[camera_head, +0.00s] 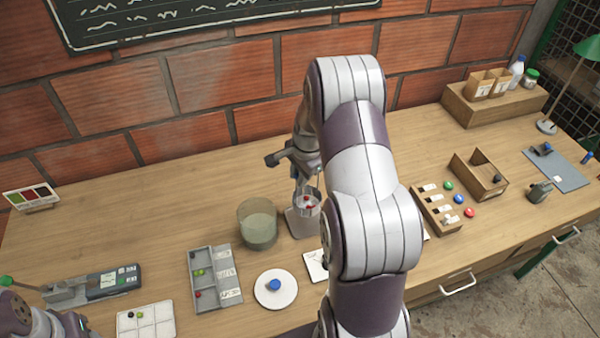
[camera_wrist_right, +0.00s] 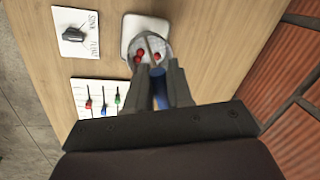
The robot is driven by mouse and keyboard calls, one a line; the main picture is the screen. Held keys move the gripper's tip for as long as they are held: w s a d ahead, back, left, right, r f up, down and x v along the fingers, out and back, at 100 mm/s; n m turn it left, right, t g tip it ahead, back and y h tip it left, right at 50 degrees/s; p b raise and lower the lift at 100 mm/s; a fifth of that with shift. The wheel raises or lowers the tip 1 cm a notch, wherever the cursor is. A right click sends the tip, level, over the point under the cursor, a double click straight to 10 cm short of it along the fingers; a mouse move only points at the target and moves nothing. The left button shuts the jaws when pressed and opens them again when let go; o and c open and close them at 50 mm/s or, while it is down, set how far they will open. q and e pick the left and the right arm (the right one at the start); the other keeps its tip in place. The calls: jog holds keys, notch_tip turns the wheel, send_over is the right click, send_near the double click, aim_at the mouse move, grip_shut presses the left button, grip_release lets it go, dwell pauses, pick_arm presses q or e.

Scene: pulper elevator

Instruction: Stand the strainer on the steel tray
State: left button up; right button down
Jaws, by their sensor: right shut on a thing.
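The strainer (camera_head: 308,203) is a small mesh bowl with red berries in it; it also shows in the right wrist view (camera_wrist_right: 150,47). My right gripper (camera_head: 307,180) is shut on its blue handle, seen between the fingers in the wrist view (camera_wrist_right: 160,88). The strainer is over the pale steel tray (camera_head: 296,228), which shows past its edge in the wrist view (camera_wrist_right: 135,24). I cannot tell whether the strainer touches the tray. Of my left arm, only part shows at the bottom left; its gripper is not in view.
A grey compartment tray (camera_head: 203,277) and a white round plate with a blue piece (camera_head: 275,298) lie nearer.

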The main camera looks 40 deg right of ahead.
notch_tip(320, 180, down, 6)
jog(key=b, duration=0.3)
jog(key=shift+d+f+b, duration=0.1)
jog(key=shift+f+b, duration=0.4)
jog(key=c, duration=0.9)
grip_release()
jog(key=shift+r, duration=0.1)
jog(key=r, duration=0.4)
jog(key=s+r+b, duration=0.1)
jog(key=r, duration=0.3)
jog(key=s+r, duration=0.1)
jog(key=r, duration=0.3)
jog(key=shift+s+d+r, duration=0.1)
jog(key=shift+s+r, duration=0.05)
jog(key=shift+s, duration=0.1)
